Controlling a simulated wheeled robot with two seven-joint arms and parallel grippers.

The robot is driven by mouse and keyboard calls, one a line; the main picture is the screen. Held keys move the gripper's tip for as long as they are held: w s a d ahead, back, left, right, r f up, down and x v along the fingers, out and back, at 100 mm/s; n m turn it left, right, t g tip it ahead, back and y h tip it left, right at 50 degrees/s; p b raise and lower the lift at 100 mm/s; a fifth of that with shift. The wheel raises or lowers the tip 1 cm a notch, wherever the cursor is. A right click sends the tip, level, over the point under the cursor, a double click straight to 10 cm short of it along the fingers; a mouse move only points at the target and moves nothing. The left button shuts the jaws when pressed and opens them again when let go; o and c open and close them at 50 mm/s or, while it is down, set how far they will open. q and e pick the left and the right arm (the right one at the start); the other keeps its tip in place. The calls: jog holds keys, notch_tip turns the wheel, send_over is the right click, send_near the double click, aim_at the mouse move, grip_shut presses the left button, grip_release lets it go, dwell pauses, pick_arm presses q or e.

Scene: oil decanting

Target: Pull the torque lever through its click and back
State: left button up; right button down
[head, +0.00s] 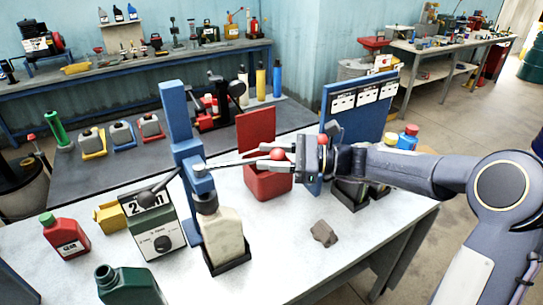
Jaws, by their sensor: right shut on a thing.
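The torque lever (237,161) is a thin metal bar. It runs right from a pivot head on the blue post (178,125), roughly level, above a cream bottle. My right gripper (290,157) comes in from the right and is shut on the lever's outer end. A red knob (278,153) shows at its fingers, which partly hide that end. The cream bottle (222,236) stands upright in a dark holder under the pivot head. My left gripper is not in view.
A box with a dial and display (158,235) stands left of the post. A red bin (268,183) is behind the lever, and a blue label panel (357,105) is behind my right wrist. A grey rag-like lump (324,233) lies on the table. The front right tabletop is mostly clear.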

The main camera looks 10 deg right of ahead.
jog(key=shift+w+r, duration=0.15)
jog(key=shift+w, duration=0.15)
dwell(0.6)
jog(key=c, duration=1.2)
grip_release()
jog(key=shift+o, duration=1.3)
jog(key=shift+w+a, duration=0.15)
jog(key=shift+a, duration=0.15)
jog(key=shift+d, duration=0.15)
jog(key=b+v, duration=0.2)
jog(key=v, duration=0.5)
jog(key=shift+s+d, duration=0.3)
